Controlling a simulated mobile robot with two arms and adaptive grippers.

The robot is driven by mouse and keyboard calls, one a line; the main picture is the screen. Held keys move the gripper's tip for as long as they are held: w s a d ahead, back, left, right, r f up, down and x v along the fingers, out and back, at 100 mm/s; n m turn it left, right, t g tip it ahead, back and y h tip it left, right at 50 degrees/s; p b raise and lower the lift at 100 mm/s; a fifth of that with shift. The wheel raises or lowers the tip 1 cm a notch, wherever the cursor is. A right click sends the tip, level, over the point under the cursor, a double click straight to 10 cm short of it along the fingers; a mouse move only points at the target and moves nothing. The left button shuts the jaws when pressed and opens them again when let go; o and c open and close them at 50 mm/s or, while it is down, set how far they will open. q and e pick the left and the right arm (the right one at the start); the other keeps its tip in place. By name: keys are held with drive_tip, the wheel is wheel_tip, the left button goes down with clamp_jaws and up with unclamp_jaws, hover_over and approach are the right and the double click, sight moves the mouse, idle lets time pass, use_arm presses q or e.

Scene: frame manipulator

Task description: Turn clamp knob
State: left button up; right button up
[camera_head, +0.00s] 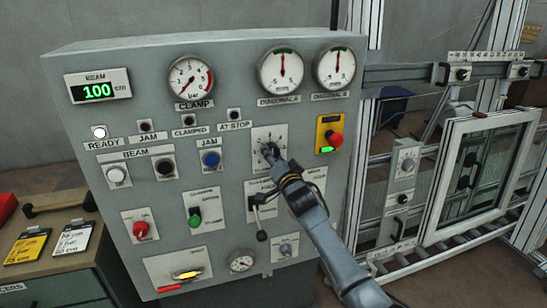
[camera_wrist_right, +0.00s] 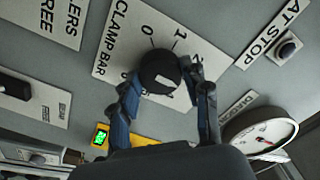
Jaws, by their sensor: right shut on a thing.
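The clamp knob (camera_wrist_right: 160,72) is a round black knob on a white plate (camera_wrist_right: 112,48) marked "CLAMP BAR" with the numbers 0, 1 and 2 in the wrist view. A white mark shows on its face. My right gripper (camera_wrist_right: 160,78) has one finger on each side of the knob and is shut on it. In the head view my right gripper (camera_head: 271,154) is at the plate and mostly hides the knob. The clamp gauge (camera_head: 191,77) is above left; its needle points to the lower left. My left gripper is not in view.
A lever with a black ball (camera_head: 262,236) hangs just below my right wrist. A red stop button on a yellow box (camera_head: 331,134) is to the right. A blue button (camera_head: 211,159) is to the left. A framed window rig (camera_head: 484,172) stands at the right.

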drive_tip(key=shift+n, duration=0.3)
drive_tip(key=n, duration=1.9)
drive_tip(key=shift+d+b, duration=0.15)
drive_tip(key=shift+b, duration=0.15)
drive_tip(key=n, duration=0.4)
drive_tip(key=shift+n, duration=0.3)
drive_tip(key=shift+n+p, duration=0.4)
drive_tip(key=shift+n, duration=0.9)
drive_tip(key=o, duration=1.1)
